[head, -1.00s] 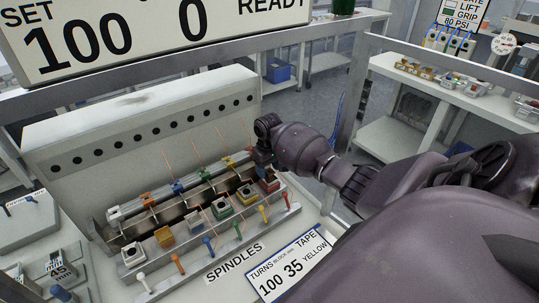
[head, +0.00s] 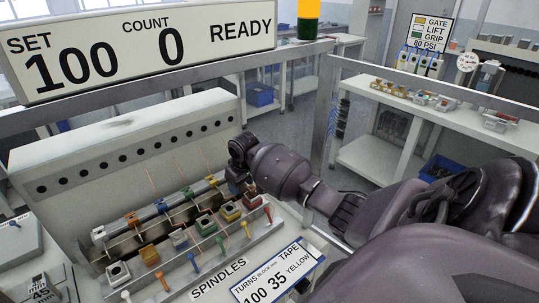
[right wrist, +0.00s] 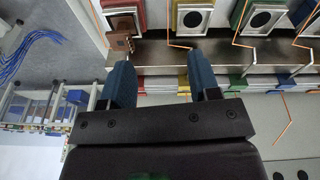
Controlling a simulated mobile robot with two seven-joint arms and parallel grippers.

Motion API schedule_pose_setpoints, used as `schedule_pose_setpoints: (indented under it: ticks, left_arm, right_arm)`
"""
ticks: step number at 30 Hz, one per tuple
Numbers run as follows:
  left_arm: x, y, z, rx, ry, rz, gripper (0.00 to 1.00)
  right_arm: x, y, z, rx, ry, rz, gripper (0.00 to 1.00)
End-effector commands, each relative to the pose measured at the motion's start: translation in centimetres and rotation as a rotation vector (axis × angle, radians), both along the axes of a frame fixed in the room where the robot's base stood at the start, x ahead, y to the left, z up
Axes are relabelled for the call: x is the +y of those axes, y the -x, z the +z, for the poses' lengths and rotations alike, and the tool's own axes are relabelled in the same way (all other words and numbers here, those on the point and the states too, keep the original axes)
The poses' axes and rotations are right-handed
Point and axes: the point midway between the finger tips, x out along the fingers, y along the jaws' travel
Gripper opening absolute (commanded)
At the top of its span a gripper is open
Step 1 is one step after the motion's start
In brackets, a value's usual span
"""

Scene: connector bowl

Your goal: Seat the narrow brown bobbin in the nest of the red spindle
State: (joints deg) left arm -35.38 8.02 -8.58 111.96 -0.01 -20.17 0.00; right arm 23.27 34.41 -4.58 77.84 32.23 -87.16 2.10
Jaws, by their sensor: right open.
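The red spindle's block (head: 252,201) is at the right end of the spindle row in the head view. It also shows at the top left of the right wrist view (right wrist: 158,14). A small brown piece with dark holes, likely the narrow brown bobbin (right wrist: 119,41), is against the near edge of the red block there. I cannot tell whether it is seated. My right gripper (right wrist: 165,68) is open, with nothing between its blue fingers. Its left fingertip is close to the brown piece. In the head view the right gripper (head: 238,187) hangs beside the red spindle, its fingers mostly hidden.
Yellow (head: 230,211), green (head: 206,223) and other coloured spindle blocks stand close by in the row, with thin copper wires rising. Coloured pegs line the front. The white machine housing (head: 120,145) rises behind. A side bench (head: 430,105) holds small parts.

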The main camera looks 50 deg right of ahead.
Motion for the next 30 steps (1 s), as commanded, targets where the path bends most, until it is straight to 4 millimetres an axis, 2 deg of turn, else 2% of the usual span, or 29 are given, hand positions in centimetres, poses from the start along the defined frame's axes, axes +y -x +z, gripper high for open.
schedule_pose_setpoints:
  ticks: [1, 3, 9, 12, 17, 21, 27, 30]
  left_arm:
    - [0.0, -0.1, 0.0, -0.001, 0.0, 0.0, 0.0]
    - [0.0, -0.1, 0.0, -0.002, 0.0, 0.0, 0.0]
    - [0.0, -0.1, 0.0, -0.002, 0.0, -0.002, 0.0]
    - [0.0, -0.1, 0.0, -0.001, 0.0, -0.001, 0.0]
    - [0.0, 0.0, 0.0, -0.001, -0.001, -0.001, 0.0]
    - [0.0, 0.0, 0.0, 0.0, -0.001, -0.001, 0.0]
    - [0.0, 0.0, 0.0, 0.0, 0.0, 0.0, 0.0]
    - [0.0, 0.0, 0.0, 0.001, 0.0, 0.0, 0.0]
  right_arm:
    - [1.9, 1.2, -1.4, -0.057, 0.0, 0.037, 0.56]
    - [4.3, 2.4, -2.4, -0.152, 0.002, 0.083, 0.56]
    - [10.7, 7.1, -3.0, -0.423, -0.023, 0.17, 0.56]
    - [12.6, 10.0, -3.7, -0.525, -0.036, 0.176, 0.56]
    - [14.2, 15.3, -6.8, -0.618, -0.042, 0.145, 0.56]
    - [15.0, 20.5, -9.6, -0.671, -0.03, 0.108, 0.56]
    - [16.0, 26.8, -11.7, -0.736, -0.004, 0.072, 0.56]
    - [16.3, 28.6, -12.0, -0.755, 0.008, 0.063, 0.56]
